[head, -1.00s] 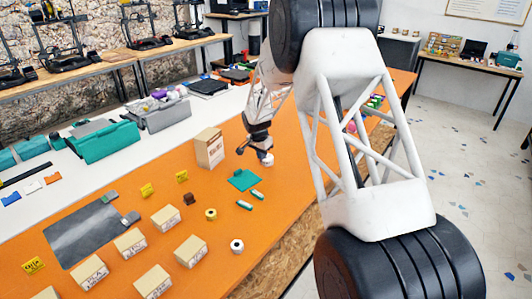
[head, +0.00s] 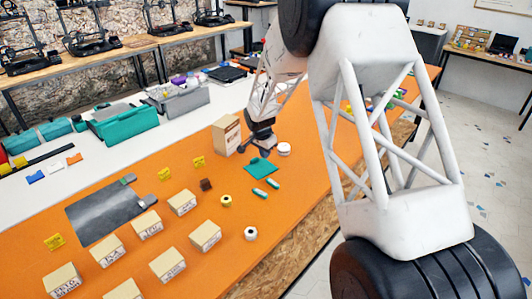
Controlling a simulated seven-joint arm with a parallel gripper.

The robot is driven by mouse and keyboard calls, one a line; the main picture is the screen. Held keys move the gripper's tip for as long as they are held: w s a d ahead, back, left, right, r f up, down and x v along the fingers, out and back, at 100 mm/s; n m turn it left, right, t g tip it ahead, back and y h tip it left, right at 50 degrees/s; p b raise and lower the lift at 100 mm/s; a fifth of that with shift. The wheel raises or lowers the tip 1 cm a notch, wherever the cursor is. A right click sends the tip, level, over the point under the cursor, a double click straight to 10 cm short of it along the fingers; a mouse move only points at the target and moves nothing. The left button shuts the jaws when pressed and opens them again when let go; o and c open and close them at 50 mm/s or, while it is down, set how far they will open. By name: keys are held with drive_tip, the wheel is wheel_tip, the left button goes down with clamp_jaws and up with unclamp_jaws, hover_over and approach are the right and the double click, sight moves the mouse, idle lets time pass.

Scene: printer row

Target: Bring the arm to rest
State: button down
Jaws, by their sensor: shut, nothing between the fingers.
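My gripper (head: 257,145) shows small in the head view, pointing down over the orange table (head: 215,276). It is shut and empty. A tan box (head: 227,134) stands just left of it. A white round piece (head: 284,149) sits just to its right, apart from it. A teal cloth (head: 260,167) lies just below it in the picture. My large white arm link covers the right middle of the view and hides part of the table behind it. The gap between my fingertips and the table is hard to judge.
Several labelled boxes (head: 168,263), a grey sheet (head: 100,215), yellow cards (head: 198,162), a yellow roll (head: 226,201), a white roll (head: 251,233) and small green-white pieces (head: 259,194) lie on the table. A teal toolbox (head: 125,124) stands behind. Open floor lies at right.

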drive_tip(key=s+d+r+n, duration=0.2)
drive_tip(key=s+d+r, duration=0.3)
drive_tip(key=s+r, duration=0.65)
drive_tip(key=s+d+r+n, duration=0.2)
drive_tip(key=s+d+r, duration=0.3)
drive_tip(key=s+r, duration=0.7)
drive_tip(key=s+d+r+n, duration=0.1)
drive_tip(key=s+d+n, duration=0.1)
drive_tip(key=s, duration=1.3)
drive_tip(key=s+d+r+n+t+y, duration=0.1)
drive_tip(key=s+d+n, duration=0.1)
drive_tip(key=s, duration=1.4)
drive_tip(key=shift+r+n, duration=0.4)
